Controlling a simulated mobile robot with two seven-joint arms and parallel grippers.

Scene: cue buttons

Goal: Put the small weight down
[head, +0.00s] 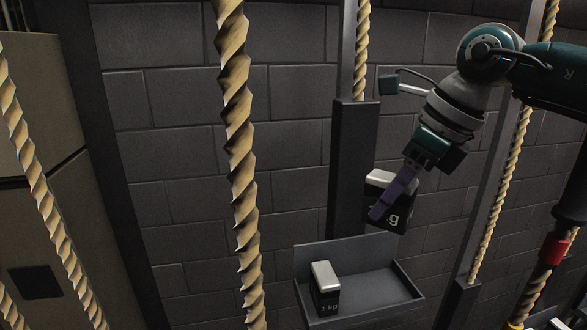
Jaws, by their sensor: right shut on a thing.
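My right gripper (383,208) comes in from the upper right and is shut on a dark weight (397,222) with a pale metallic top. A purple finger crosses its front and hides most of its label; a "g" shows. This weight is in the air above a grey tray (385,286) and apart from it. A dark weight marked 1 kg (326,296), also with a pale top, stands upright in the left part of the tray. It looks smaller than the held one. My left gripper is not in view.
The right part of the tray is empty. A thick twisted rope (239,130) hangs left of the tray, with other ropes at both sides. A dark post (354,160) stands behind the tray, before a grey block wall (180,150).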

